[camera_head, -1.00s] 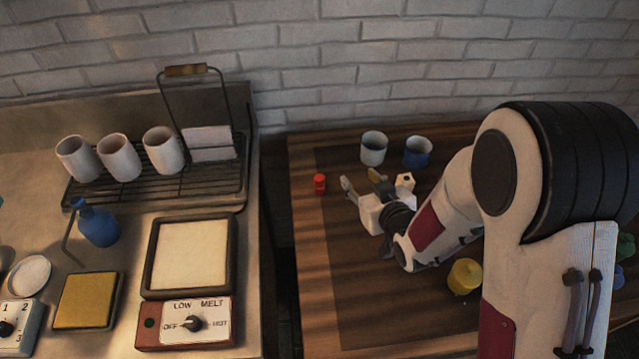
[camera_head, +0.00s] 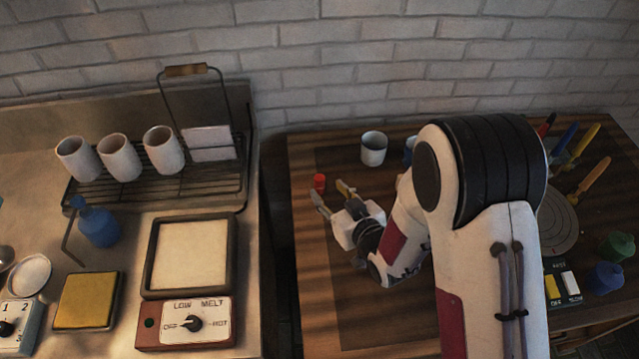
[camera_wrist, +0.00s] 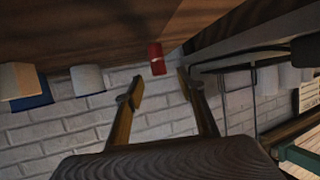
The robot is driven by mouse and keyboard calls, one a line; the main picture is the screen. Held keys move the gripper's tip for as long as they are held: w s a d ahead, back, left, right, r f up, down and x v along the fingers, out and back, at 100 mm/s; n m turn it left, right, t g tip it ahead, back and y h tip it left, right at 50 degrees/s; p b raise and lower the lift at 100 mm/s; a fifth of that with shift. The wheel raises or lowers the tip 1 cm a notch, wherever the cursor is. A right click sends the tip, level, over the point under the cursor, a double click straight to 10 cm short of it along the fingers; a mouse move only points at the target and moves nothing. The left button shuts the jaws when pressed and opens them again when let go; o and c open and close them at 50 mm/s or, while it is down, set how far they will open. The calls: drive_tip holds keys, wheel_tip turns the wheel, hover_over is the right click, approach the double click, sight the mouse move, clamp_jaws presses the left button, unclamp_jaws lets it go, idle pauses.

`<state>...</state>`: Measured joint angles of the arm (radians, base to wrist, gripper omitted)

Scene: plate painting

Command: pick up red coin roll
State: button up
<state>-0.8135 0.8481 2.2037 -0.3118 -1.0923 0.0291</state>
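The red coin roll (camera_head: 319,182) is a small red cylinder standing upright on the wooden table, near its left edge. My gripper (camera_head: 330,193) is open and empty, with its fingers pointing toward the roll from the front right. The fingertips are close to the roll but do not close on it. In the wrist view the red coin roll (camera_wrist: 156,58) shows beyond the fingertips, between the lines of the two fingers of my gripper (camera_wrist: 160,88). A pale band crosses the roll there.
A white cup (camera_head: 373,148) stands behind and right of the roll; a blue cup (camera_head: 410,148) is partly hidden by my arm. The steel counter with a wire rack (camera_head: 216,186) and hot plate (camera_head: 190,254) lies left, across a dark gap. The table in front of my gripper is clear.

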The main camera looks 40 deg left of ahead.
sight(322, 182)
drive_tip(key=shift+x, duration=0.95)
drive_tip(key=shift+a, duration=0.1)
drive_tip(key=shift+x, duration=2.5)
drive_tip(key=shift+w+r, duration=0.1)
drive_tip(key=shift+w, duration=0.05)
clamp_jaws()
